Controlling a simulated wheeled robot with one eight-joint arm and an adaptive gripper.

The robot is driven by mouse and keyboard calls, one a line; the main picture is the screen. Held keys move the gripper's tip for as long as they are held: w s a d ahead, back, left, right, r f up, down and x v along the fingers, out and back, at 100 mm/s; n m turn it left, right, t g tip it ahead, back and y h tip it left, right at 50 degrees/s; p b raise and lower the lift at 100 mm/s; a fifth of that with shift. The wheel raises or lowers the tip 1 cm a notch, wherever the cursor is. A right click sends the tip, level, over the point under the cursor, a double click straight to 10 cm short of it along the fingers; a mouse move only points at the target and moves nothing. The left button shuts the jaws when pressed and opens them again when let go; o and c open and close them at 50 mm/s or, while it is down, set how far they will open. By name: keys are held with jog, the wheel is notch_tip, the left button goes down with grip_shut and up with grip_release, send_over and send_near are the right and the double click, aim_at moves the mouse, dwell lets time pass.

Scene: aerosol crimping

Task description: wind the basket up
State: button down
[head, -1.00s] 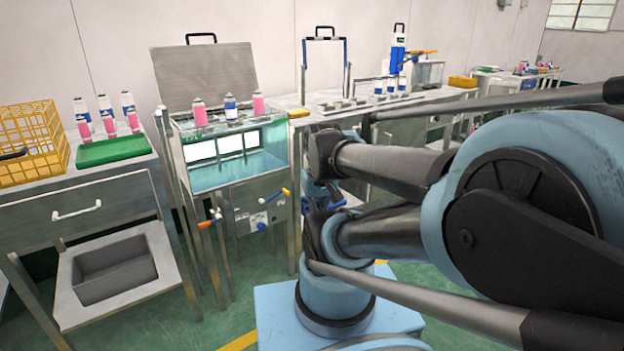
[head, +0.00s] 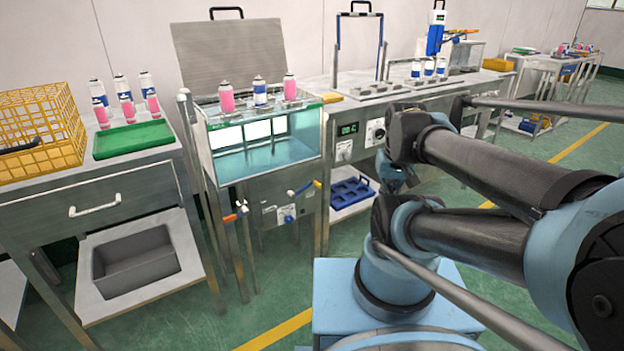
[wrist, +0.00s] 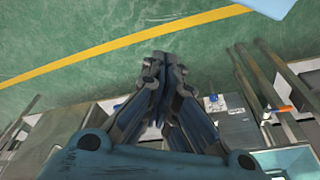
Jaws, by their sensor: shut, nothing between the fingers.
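The water bath (head: 265,160) is a steel stand with a glass-fronted tank of blue-green water and a raised lid. Three cans, pink, blue-and-white and pink, stand upright at its top (head: 260,92). Whether a basket is under them I cannot tell. My gripper (wrist: 158,62) is shut and empty, above the floor, apart from the levers.
At left a table holds a yellow wire crate (head: 40,135), a green tray (head: 133,139) and several cans; a grey bin (head: 135,262) sits below. Right of the bath is a bench with a control panel (head: 348,130) and a blue rack (head: 352,190) underneath. Green floor lies in front.

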jog(key=w+a+r+n, duration=0.3)
jog(key=w+r+n, duration=0.2)
jog(key=w+n, duration=0.3)
jog(key=n+g, duration=0.2)
jog(key=n, duration=1.4)
send_over(304, 190)
jog(key=s+d, duration=0.2)
notch_tip(304, 190, down, 5)
notch_tip(304, 190, down, 14)
jog(key=w+d, duration=0.1)
jog(key=shift+d+r, duration=0.15)
jog(key=shift+d, duration=0.1)
jog(key=shift+w+a, duration=0.1)
jog(key=shift+w, duration=0.05)
